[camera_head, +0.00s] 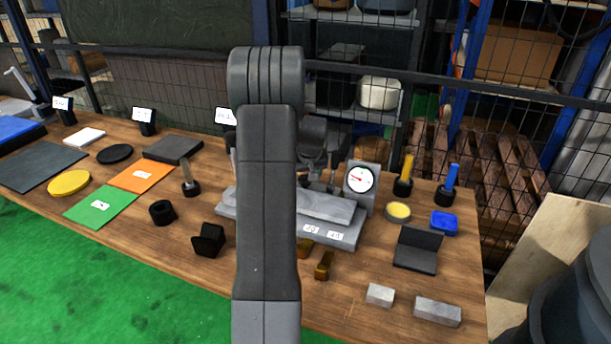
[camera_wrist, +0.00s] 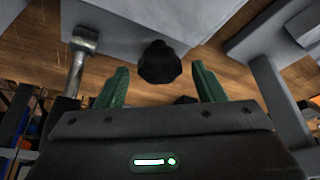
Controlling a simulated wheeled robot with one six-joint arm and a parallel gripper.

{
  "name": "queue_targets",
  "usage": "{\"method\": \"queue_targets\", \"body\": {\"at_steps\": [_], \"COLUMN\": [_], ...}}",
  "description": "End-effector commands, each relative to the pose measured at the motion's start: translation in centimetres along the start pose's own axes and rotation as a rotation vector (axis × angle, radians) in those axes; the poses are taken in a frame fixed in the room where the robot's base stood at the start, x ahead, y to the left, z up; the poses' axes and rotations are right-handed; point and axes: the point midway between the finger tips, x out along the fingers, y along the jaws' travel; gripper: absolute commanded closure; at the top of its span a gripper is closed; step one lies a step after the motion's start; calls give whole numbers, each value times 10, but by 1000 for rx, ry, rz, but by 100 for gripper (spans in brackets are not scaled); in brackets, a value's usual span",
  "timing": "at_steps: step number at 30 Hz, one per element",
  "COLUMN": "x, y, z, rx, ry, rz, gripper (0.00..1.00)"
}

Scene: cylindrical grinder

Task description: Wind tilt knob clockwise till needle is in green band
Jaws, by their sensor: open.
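A black faceted knob (camera_wrist: 159,58) sticks out from a grey machine body (camera_wrist: 125,22) in the wrist view. My gripper (camera_wrist: 160,68) has its two green fingers spread apart, one to each side of the knob, with a visible gap on both sides. I cannot tell how deep the knob sits between the fingers. In the head view the dial gauge (camera_head: 360,179) has a white round face with a small red needle pointing toward the left. The green band is too small to make out. My arm hides the knob and my gripper in the head view.
The grey grinder (camera_head: 335,208) stands on the wooden table (camera_head: 345,300), partly behind my arm. A black angled holder (camera_head: 418,250) and grey blocks (camera_head: 437,311) lie on the right. A metal rod (camera_wrist: 79,62) is close to the left finger. A green mat (camera_head: 88,211) lies left.

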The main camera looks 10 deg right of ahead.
Motion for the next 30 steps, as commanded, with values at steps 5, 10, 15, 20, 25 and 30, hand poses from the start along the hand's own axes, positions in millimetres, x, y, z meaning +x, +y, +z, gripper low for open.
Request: {"method": "queue_targets", "body": {"at_steps": [5, 10, 15, 20, 25, 30], "x": [5, 4, 4, 4, 5, 5], "y": [0, 0, 0, 0, 0, -2], "z": [0, 0, 0, 0, 1, 1], "rx": [0, 0, 0, 1, 41, 135], "ry": [0, 0, 0, 0, -2, -3], "rz": [0, 0, 0, 1, 18, 57], "gripper": [37, 37, 68, 82, 82, 82]}}
